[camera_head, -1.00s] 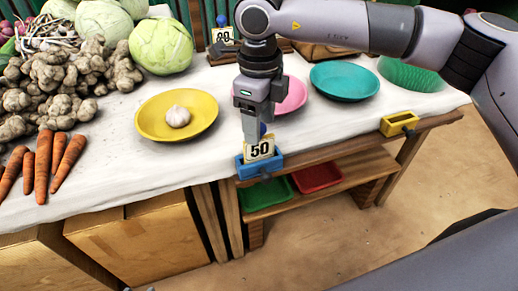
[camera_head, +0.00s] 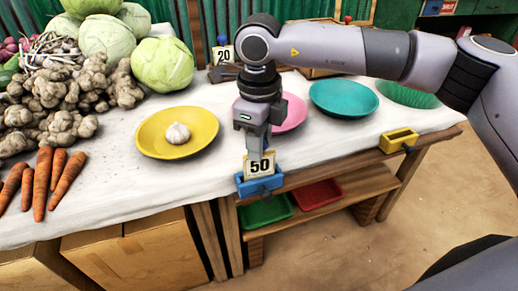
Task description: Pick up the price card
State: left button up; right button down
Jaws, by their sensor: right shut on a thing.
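My right gripper (camera_head: 258,152) points down and is shut on the card's top edge. The fingertips cover part of the card's top. I cannot tell whether the card's foot is clear of the holder. My left gripper is not in view.
A yellow plate (camera_head: 152,134) with a garlic bulb (camera_head: 177,133) is left of my right gripper. A pink plate (camera_head: 293,113), a teal plate (camera_head: 343,98) and a yellow holder (camera_head: 398,140) are right. Carrots (camera_head: 42,182) lie left. A card (camera_head: 223,55) reading "20" stands behind.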

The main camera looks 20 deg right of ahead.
pick_arm(q)
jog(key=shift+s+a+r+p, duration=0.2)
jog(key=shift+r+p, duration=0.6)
jog(key=shift+p, duration=0.3)
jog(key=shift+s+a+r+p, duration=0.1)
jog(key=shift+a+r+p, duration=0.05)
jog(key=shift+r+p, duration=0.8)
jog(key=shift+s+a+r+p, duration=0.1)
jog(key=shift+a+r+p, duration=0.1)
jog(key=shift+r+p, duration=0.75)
pick_arm(e)
notch_tip(320, 180, up, 23)
jog(key=shift+p, duration=0.3)
